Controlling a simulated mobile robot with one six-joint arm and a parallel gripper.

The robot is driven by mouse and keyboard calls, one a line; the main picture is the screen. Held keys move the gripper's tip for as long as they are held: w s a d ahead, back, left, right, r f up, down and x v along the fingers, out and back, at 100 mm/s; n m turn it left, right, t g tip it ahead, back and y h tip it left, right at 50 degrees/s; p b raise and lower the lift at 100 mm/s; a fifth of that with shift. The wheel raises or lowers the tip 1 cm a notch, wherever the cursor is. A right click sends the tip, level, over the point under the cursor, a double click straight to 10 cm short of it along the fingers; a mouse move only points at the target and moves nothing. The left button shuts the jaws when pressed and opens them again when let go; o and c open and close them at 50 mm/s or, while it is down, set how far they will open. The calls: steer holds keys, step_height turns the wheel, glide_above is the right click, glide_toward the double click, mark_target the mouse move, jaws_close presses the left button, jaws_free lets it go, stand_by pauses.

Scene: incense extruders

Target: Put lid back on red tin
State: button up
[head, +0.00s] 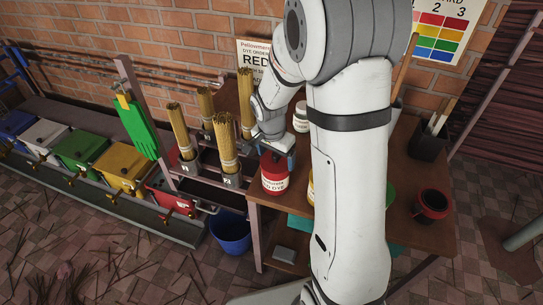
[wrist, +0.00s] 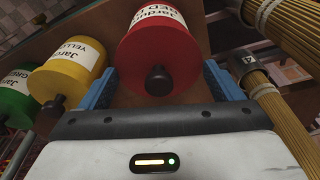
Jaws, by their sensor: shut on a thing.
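The red tin (head: 275,181) stands upright near the left front corner of the wooden table; its label faces me. In the wrist view the red tin (wrist: 162,28) lies straight ahead. Its red lid with a dark knob (wrist: 159,80) is at the tin's top, and I see no gap between them. My gripper (head: 276,155) points down over the tin. In the wrist view my gripper (wrist: 160,72) has a blue finger on each side of the lid, shut on it. The exact finger contact is hard to see.
A yellow tin (wrist: 68,70) and a green tin (wrist: 14,98) stand beside the red one. Several incense bundles (head: 226,146) rise close to the left of my gripper. A white jar (head: 301,118) stands behind. A blue bucket (head: 231,231) is below the table's left edge.

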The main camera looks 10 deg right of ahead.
stand_by(0.3)
steer(key=o, duration=0.8)
steer(key=shift+s+r+p, duration=0.1)
steer(key=shift+r+p, duration=2)
steer(key=shift+r, duration=1.45)
jaws_close()
